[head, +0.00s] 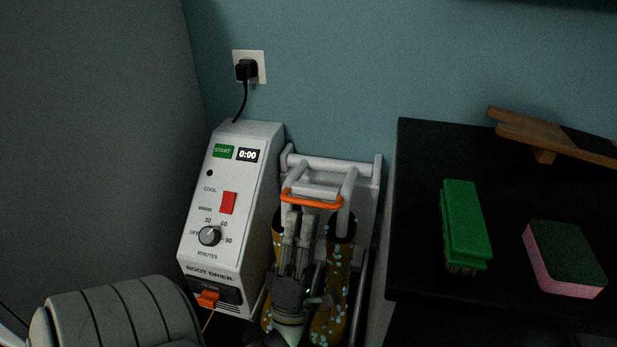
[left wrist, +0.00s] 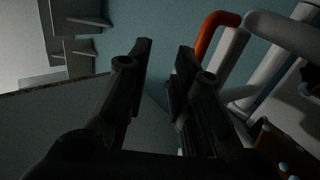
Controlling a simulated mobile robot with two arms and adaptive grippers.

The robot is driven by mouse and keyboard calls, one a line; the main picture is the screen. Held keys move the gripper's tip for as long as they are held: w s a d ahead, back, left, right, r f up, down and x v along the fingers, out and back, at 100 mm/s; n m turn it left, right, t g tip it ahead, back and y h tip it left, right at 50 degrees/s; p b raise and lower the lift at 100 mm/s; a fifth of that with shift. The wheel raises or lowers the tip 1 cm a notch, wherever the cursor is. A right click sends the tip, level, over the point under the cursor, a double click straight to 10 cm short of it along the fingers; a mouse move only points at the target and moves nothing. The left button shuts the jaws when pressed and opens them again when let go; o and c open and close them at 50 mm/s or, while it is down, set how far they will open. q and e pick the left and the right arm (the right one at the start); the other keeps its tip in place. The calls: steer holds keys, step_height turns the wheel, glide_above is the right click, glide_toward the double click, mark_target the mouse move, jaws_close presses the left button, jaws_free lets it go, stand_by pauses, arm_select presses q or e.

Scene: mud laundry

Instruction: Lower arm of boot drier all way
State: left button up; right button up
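The boot drier (head: 232,195) is a white box with a dial, a red switch and a display reading 0:00. To its right is its arm, a pale tube frame (head: 347,192) with an orange handle bar (head: 312,201) across the front. The right tube reaches down to the opening of a spotted yellow-brown boot (head: 338,262). My left gripper (head: 299,214) points up in front of the boots, just below the handle, and hides part of them. In the left wrist view its fingers (left wrist: 164,48) stand apart and empty. The orange handle (left wrist: 208,36) is right of both fingers, not between them. My right gripper is out of view.
A black-topped bench (head: 420,215) stands close on the right, with a green brush (head: 465,222), a pink and green sponge (head: 564,258) and a wooden piece (head: 545,134). A plug (head: 245,70) sits in the wall socket behind the drier.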

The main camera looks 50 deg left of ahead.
arm_select(q)
steer(key=shift+s+d+f+b, duration=0.2)
steer(key=shift+f+b, duration=0.15)
steer(key=shift+f, duration=0.3)
steer(key=shift+s+d+f+b, duration=0.15)
steer(key=shift+f+b, duration=0.2)
steer(key=shift+f, duration=0.35)
steer(key=shift+s+d+f+b, duration=0.2)
steer(key=shift+f+b, duration=0.15)
steer(key=shift+f, duration=0.3)
steer(key=shift+c, duration=0.2)
